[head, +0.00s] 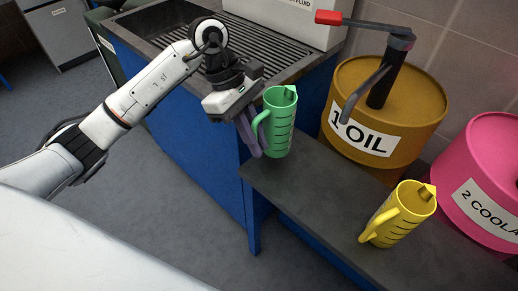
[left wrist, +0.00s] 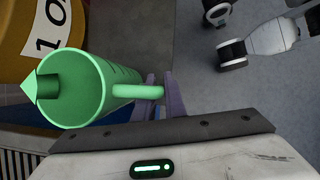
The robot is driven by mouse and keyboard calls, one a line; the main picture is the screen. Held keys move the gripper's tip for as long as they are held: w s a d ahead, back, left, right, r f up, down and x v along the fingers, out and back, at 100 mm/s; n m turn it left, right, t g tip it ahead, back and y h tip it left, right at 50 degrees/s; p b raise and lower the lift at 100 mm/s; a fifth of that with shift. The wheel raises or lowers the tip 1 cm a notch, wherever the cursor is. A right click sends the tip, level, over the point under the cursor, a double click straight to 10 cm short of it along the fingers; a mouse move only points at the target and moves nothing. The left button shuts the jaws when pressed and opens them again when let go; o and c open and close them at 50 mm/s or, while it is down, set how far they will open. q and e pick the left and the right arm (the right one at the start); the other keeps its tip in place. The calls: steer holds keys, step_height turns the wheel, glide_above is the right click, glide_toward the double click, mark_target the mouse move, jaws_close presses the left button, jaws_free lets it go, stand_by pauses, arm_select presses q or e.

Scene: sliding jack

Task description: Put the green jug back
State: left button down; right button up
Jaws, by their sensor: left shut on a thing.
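The green jug (head: 278,122) is upright in the head view, at the left end of the dark low bench top, by the corner of the sink unit. I cannot tell whether its base touches the bench. My left gripper (head: 250,136) is shut on the jug's handle, with its purple fingers beside the jug's left side. In the left wrist view the green jug (left wrist: 72,88) shows its open mouth and spout, and its handle reaches between the fingers of the left gripper (left wrist: 165,95). My right gripper is not in view.
A yellow jug (head: 398,214) stands on the bench top (head: 310,195) further right. Behind are an orange oil drum (head: 415,90) with a red-handled pump (head: 380,80) and a pink coolant drum (head: 490,175). A sink unit with a grated top (head: 165,35) and a white box stand at the back.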

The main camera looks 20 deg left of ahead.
arm_select(q)
step_height(320, 180, down, 4)
steer(key=shift+r, duration=0.1)
steer(key=shift+f, duration=0.25)
steer(key=c, duration=1.8)
jaws_free()
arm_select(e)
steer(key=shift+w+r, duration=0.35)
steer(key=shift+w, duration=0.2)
